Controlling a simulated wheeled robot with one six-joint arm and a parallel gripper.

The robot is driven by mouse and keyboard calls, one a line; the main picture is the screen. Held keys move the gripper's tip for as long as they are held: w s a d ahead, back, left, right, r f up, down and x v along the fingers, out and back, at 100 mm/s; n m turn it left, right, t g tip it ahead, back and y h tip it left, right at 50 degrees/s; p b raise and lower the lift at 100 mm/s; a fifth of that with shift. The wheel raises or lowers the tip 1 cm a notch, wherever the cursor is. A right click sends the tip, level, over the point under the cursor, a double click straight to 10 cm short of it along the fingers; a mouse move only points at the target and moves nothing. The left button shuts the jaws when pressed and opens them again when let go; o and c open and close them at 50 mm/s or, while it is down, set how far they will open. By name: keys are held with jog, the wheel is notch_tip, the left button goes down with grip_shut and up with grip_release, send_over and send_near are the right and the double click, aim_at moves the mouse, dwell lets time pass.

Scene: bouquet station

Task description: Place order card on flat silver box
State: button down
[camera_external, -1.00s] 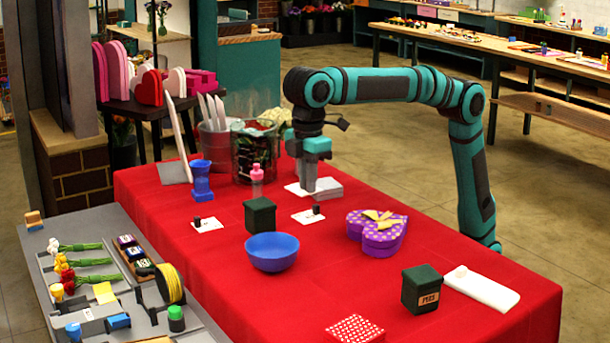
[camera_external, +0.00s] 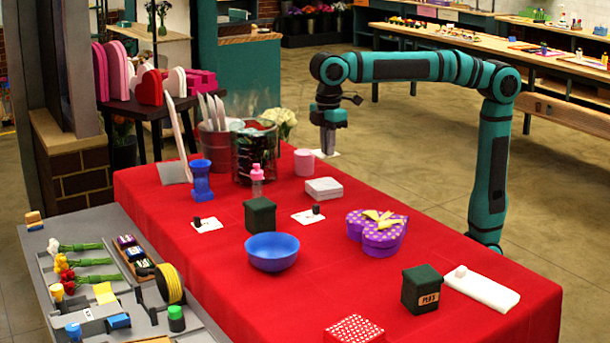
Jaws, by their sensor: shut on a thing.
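My gripper (camera_external: 328,148) is shut on a thin white card (camera_external: 330,154) and holds it in the air above the back right part of the red table. The card looks roughly level under the fingertips, and its print cannot be read. A flat pale silver-white box (camera_external: 323,188) lies on the red cloth, below and in front of my gripper, with nothing seen on its top. The gap between card and box is clear.
A pink cup (camera_external: 304,162) and a dark vase (camera_external: 254,155) stand left of my gripper. Cards with black objects (camera_external: 207,224), a dark green box (camera_external: 260,215), a blue bowl (camera_external: 272,251) and a purple heart box (camera_external: 377,232) stand nearer. Red cloth around the silver box is free.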

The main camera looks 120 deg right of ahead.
aim_at(327, 187)
jog(key=shift+f, duration=4.25)
jog(key=shift+f, duration=0.1)
jog(key=c, duration=1.4)
grip_release()
jog(key=shift+c, duration=0.2)
notch_tip(327, 187, up, 12)
jog(key=shift+r, duration=0.1)
